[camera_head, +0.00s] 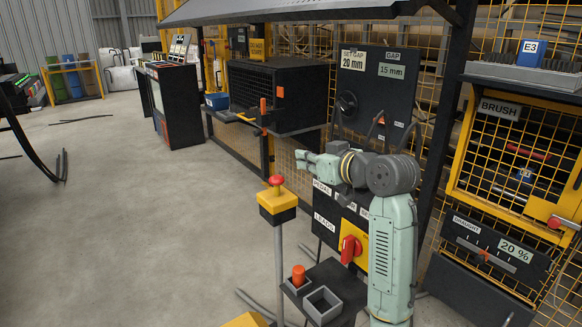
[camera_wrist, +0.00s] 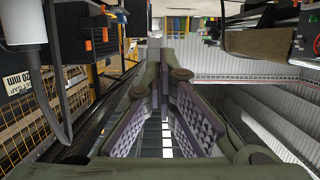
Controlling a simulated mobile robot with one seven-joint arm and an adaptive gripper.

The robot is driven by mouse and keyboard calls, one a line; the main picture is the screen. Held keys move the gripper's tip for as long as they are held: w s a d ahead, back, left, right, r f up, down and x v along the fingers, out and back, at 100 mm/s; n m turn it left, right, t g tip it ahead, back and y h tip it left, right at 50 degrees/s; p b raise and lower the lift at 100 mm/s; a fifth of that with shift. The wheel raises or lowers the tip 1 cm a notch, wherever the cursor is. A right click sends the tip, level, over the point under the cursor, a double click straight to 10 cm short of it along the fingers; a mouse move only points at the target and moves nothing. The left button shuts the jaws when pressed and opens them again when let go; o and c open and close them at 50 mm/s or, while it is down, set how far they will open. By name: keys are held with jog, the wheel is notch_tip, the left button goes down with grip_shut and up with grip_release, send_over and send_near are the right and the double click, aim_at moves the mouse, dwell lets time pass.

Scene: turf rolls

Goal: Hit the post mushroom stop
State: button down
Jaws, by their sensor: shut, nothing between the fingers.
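The post mushroom stop (camera_head: 277,181) is a red mushroom button on a yellow and black box (camera_head: 278,202). The box sits upright on a grey post (camera_head: 279,255) left of my arm. My gripper (camera_head: 302,160) is at the end of the pale green arm, pointing left in the head view. It appears up and to the right of the red button, apart from it. Its fingers also show in the wrist view (camera_wrist: 166,75), shut and empty, with purple ribbed pads. The mushroom stop cannot be made out in the wrist view.
A black panel with a red rotary switch (camera_head: 349,249) stands behind my arm. Below it are small trays, one with an orange cylinder (camera_head: 298,276). A yellow mesh guard (camera_head: 510,150) is at right. Open concrete floor (camera_head: 150,220) lies left of the post.

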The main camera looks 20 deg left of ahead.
jog(key=shift+a, duration=0.15)
jog(key=p, duration=0.2)
send_over(282, 180)
notch_tip(282, 180, down, 2)
jog(key=shift+a+f, duration=0.15)
jog(key=shift+f+p, duration=0.4)
jog(key=shift+f, duration=1.65)
jog(key=shift+d, duration=0.2)
notch_tip(282, 180, down, 2)
jog(key=shift+f+b, duration=0.1)
jog(key=shift+b, duration=0.6)
jog(key=shift+r, duration=0.2)
